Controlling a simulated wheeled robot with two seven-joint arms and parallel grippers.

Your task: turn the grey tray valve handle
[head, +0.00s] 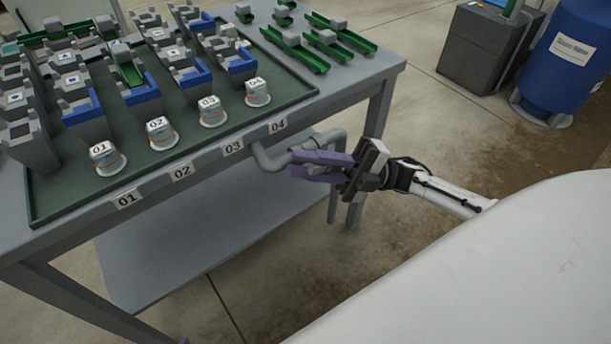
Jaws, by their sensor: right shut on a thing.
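The grey valve handle (267,157) is a bent grey pipe-like piece at the front edge of the green tray's table, just below the 04 label. My right gripper (300,165), with purple fingers, is shut on the handle from the right. The fingers hide part of the handle. The green tray (222,133) lies on the table above it. My left gripper is not in view.
The grey table (385,72) has a lower shelf (190,255) under the handle. Numbered white cups (257,92) and several grey and blue holders stand on the tray. A blue barrel (568,60) and a grey bin (482,50) stand at the upper right. The floor to the right is clear.

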